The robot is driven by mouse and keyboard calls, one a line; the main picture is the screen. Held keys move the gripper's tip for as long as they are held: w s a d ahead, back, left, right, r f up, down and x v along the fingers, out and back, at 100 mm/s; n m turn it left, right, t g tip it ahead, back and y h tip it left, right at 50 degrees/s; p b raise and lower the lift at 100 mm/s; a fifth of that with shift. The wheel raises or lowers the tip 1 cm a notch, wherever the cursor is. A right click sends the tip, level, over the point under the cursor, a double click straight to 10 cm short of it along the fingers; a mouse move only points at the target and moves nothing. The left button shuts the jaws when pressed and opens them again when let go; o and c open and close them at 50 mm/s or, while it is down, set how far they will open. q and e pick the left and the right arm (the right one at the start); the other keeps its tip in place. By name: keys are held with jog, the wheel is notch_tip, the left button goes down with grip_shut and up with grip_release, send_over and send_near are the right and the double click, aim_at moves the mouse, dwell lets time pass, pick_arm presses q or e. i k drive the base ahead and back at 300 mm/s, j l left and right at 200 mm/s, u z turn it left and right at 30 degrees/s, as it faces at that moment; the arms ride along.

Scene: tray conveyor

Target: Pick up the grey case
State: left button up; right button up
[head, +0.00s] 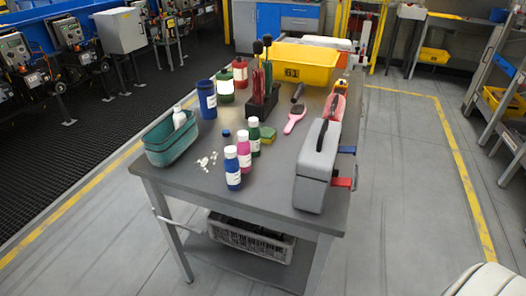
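The grey case (316,172) stands upright at the near right end of the grey table (262,190). It has a dark handle along its top. Its long side runs away from me, close to the table's right edge. No gripper touches it. Neither my left nor my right gripper shows in the head view.
Blue, pink and green bottles (244,153) stand left of the case. A teal basket (172,140) is at the left edge. A pink brush (295,118) and a yellow bin (300,66) lie farther back. Red and blue handles (342,183) jut from the right edge.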

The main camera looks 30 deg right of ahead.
aim_at(315, 164)
jog(key=l+u, duration=0.25)
jog(key=l, duration=0.2)
jog(key=l+u, duration=0.2)
jog(key=l, duration=0.2)
jog(key=l+u, duration=0.25)
jog(key=l, duration=0.2)
jog(key=k+l+u, duration=0.2)
jog(key=l, duration=0.2)
jog(key=l+u, duration=0.25)
jog(key=l, duration=0.15)
jog(key=k+l+u, duration=0.25)
jog(key=k+l, duration=0.1)
jog(key=l, duration=0.25)
jog(key=k+l, duration=0.15)
jog(key=l, duration=0.15)
jog(key=k+l, duration=0.1)
jog(key=l, duration=0.25)
jog(key=k+l, duration=0.1)
jog(key=l, duration=0.25)
